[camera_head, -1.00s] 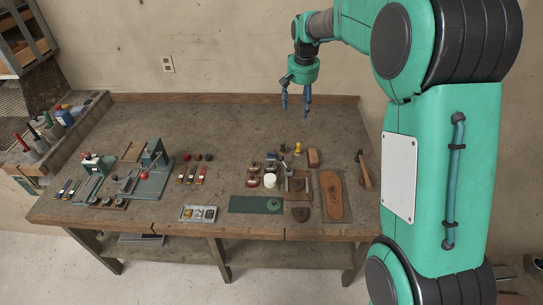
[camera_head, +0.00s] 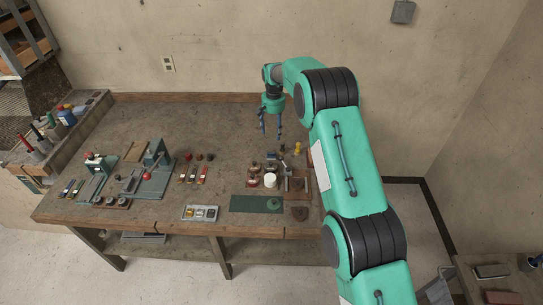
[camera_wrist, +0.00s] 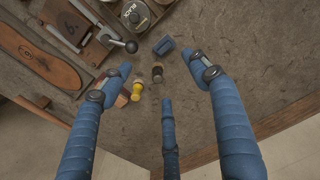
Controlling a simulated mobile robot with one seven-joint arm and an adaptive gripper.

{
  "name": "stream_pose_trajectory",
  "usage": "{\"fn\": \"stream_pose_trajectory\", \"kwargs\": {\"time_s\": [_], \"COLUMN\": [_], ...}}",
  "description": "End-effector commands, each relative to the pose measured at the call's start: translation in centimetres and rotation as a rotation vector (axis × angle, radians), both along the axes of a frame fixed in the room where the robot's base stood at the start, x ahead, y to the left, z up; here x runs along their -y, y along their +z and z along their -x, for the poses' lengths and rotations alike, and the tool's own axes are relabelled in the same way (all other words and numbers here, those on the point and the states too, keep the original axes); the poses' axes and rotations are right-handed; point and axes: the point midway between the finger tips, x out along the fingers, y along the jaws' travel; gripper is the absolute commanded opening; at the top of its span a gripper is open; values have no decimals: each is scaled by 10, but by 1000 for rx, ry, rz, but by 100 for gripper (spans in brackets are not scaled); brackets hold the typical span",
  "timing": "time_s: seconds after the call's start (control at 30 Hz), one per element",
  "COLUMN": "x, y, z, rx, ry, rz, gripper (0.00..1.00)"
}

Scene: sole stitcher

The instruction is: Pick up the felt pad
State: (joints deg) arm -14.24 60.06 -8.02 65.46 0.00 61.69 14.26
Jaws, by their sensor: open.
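I cannot tell for sure which thing is the felt pad. A small round green piece (camera_head: 273,204) lies on a dark green mat (camera_head: 243,203) at the front of the bench. A small blue-grey block (camera_wrist: 164,46) lies beyond my fingertips in the wrist view. The mat and green piece are outside the wrist view.
A yellow-topped piece (camera_wrist: 136,94) and a dark knob (camera_wrist: 157,73) stand near the block. A lever (camera_wrist: 120,42), a tin marked BLACK (camera_wrist: 135,14) and a brown sole (camera_wrist: 35,52) crowd the wrist view's upper left. A green-based machine (camera_head: 150,182) stands left. The bench's back middle is clear.

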Motion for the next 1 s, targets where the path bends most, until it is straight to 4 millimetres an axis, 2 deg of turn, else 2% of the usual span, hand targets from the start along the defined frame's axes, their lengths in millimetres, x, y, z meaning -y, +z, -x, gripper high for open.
{"fn": "stream_pose_trajectory", "kwargs": {"time_s": [0.1,0.2,0.77,1.0], "x": [-6,-9,-10,-9], "y": [-17,-24,-33,-62], "z": [-4,-6,-6,-5], "rx": [-9,-12,-14,-17], "ry": [0,0,0,0], "rz": [2,3,4,4], "gripper": [61,61,61,61]}}
